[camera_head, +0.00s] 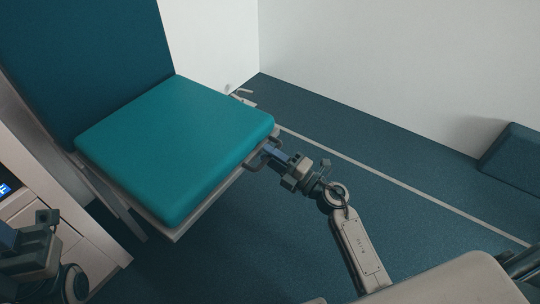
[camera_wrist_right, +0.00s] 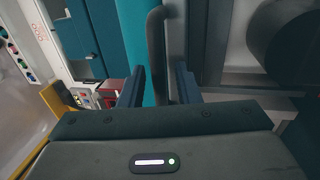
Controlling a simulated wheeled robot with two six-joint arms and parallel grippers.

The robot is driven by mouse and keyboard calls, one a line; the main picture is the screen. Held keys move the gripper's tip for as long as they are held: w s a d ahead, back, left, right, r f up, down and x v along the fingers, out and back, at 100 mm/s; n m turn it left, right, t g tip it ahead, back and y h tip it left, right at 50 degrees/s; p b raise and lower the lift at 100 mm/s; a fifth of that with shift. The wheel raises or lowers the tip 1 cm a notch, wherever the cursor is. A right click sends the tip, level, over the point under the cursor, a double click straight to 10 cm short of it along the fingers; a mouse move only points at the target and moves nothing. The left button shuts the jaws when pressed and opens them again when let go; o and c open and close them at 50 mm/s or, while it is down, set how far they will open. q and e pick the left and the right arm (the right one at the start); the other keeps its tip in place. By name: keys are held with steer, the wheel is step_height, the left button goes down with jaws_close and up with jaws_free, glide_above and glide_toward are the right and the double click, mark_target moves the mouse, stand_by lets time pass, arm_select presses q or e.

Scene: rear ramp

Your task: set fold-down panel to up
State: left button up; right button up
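The fold-down panel (camera_head: 180,140) is a teal padded seat, folded down about level from a dark teal backrest (camera_head: 90,60). A grey bar handle (camera_head: 256,160) sticks out at its right edge. My right gripper (camera_head: 268,152) is at this handle. In the right wrist view, the dark handle bar (camera_wrist_right: 157,50) runs between the two fingers of my right gripper (camera_wrist_right: 160,86), with a visible gap at the fingers, so it is open around the bar. My left gripper (camera_head: 40,240) is at the lower left, partly cut off, away from the panel; its finger opening is unclear.
A pale cabinet (camera_head: 50,205) with a small lit display stands left of the panel. A dark blue padded block (camera_head: 515,150) lies at the right by the white wall (camera_head: 390,60). The blue floor (camera_head: 400,185) right of the panel is clear.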

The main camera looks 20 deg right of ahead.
steer(key=shift+w+a+r, duration=0.1)
steer(key=shift+w+a, duration=0.05)
steer(key=shift+w, duration=0.05)
jaws_close()
steer(key=shift+r, duration=0.1)
